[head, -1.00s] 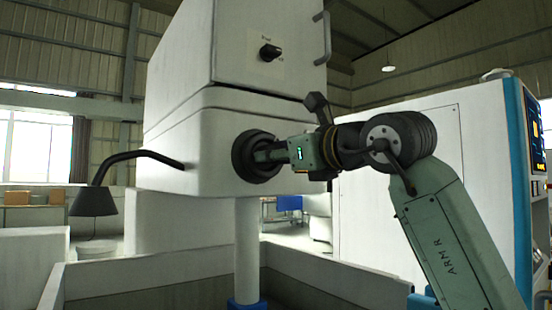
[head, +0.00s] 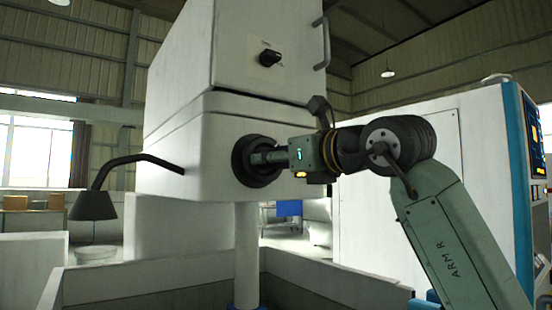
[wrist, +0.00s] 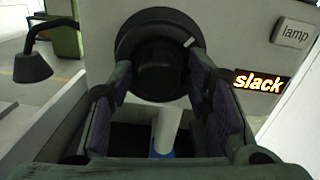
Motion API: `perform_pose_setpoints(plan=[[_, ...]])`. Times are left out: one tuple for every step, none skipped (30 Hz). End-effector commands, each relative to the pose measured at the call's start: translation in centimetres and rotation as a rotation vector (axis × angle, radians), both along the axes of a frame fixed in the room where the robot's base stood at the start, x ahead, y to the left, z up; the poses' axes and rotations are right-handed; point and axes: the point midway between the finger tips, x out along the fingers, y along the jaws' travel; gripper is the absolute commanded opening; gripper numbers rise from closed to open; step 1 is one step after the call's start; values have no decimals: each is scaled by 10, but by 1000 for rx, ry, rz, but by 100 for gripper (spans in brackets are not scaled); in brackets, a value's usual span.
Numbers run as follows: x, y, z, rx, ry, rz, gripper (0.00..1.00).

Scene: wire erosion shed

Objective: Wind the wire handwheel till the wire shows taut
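The dark round wire handwheel (head: 241,160) sits on the lower front of the white machine head. In the wrist view the handwheel (wrist: 128,40) faces me, with a raised round hub and a white mark at its upper right. My gripper (head: 262,158) reaches in from the right at the wheel. In the wrist view my gripper (wrist: 160,76) has its fingers spread either side of the hub. They look apart from it, though contact at the tips is hard to see. A lit sign (wrist: 259,81) right of the wheel reads "slack".
A "lamp" label (wrist: 295,33) is above the sign. A black bent-arm lamp (head: 95,200) sticks out left of the head. A pale column (head: 246,250) stands below, inside a walled tank (head: 130,281). A white cabinet (head: 470,150) stands behind my arm.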

Motion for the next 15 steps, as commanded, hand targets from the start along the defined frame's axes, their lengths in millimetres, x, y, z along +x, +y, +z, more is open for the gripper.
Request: perform_pose_setpoints(plan=[[0,0,0,-1,1,0,50],[0,0,0,-1,1,1,51],[0,0,-1,-1,1,1,51],[0,0,-1,-1,1,1,51],[0,0,-1,-1,1,1,51],[0,0,-1,-1,1,1,51],[0,0,-1,-1,1,1,51],[0,0,-1,-1,2,1,51],[0,0,-1,-1,2,1,51],[-1,0,-1,-1,2,1,51],[-1,-1,-1,-2,1,0,51],[-3,-3,-1,-1,0,-1,51],[-5,-5,-1,-1,0,-2,51],[-8,-7,-1,-1,0,-2,51],[-13,-10,-1,-1,0,-1,51]])
